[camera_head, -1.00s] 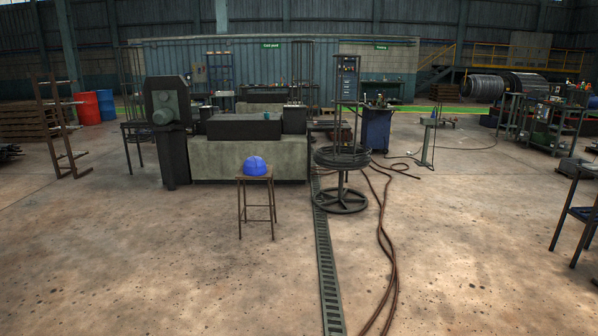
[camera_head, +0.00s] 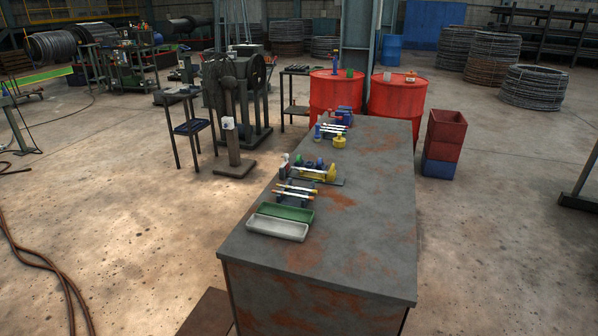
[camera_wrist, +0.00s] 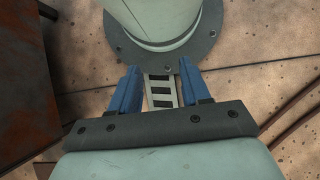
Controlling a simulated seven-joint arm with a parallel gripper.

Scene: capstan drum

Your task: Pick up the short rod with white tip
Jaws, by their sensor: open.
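Several thin rods (camera_head: 296,189) lie across a dark rack on the grey, rust-stained workbench (camera_head: 345,235) in the head view. Some look orange or yellow with pale ends. A second group of pale rods (camera_head: 334,127) lies farther back on the same bench. They are too small for me to tell which one is the short rod with white tip. My gripper (camera_wrist: 160,72) shows only in the wrist view, with its two blue fingers apart and nothing between them. It is away from the rods, over my own body and the floor.
A white tray (camera_head: 277,228) and a green tray (camera_head: 285,212) sit at the bench's near left. Yellow and blue items (camera_head: 318,171) stand behind the near rods. Red drums (camera_head: 397,97) stand behind the bench. The bench's right side is clear.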

